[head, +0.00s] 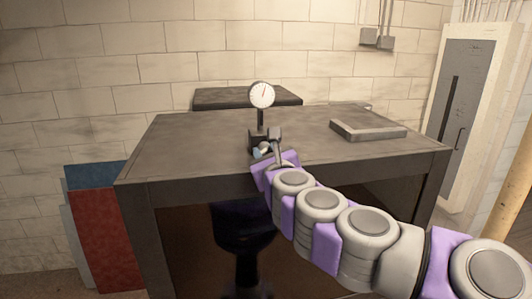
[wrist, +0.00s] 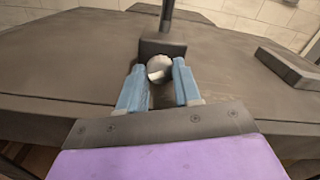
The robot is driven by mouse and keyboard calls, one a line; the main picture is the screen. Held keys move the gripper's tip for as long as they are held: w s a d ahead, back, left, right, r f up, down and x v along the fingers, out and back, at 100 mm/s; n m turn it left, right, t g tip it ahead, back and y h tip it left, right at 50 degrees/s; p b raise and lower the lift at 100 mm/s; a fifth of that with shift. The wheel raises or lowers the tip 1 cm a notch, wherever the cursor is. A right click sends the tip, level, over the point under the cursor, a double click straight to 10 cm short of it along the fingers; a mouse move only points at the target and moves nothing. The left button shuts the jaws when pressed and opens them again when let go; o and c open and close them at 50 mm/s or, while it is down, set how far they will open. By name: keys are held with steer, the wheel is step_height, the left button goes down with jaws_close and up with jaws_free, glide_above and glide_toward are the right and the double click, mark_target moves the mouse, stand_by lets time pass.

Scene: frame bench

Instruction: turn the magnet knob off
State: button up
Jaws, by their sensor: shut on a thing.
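The magnet base (head: 256,143) is a dark block on the bench top near its front edge. A post rises from it and carries a round white dial gauge (head: 262,95). In the wrist view the base (wrist: 162,47) shows its front face, with a round pale knob (wrist: 159,67) in front of it. My gripper (wrist: 159,72) has its two blue fingers on either side of the knob, shut on it. In the head view the knob (head: 265,148) is small and partly covered by my gripper (head: 262,153). The knob's marking is too small to read.
The dark bench (head: 200,150) has wide bare areas on both sides. A grey L-shaped frame piece (head: 367,130) lies on its right, also in the wrist view (wrist: 290,66). Red and blue boxes (head: 97,225) stand left of the bench. A block wall is behind.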

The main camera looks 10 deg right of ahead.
stand_by(0.3)
steer(key=o, duration=1)
steer(key=shift+d, duration=0.1)
steer(key=shift+o, duration=0.2)
steer(key=shift+s, duration=0.1)
steer(key=s+b, duration=0.3)
steer(key=s, duration=1.4)
steer(key=shift+s, duration=0.1)
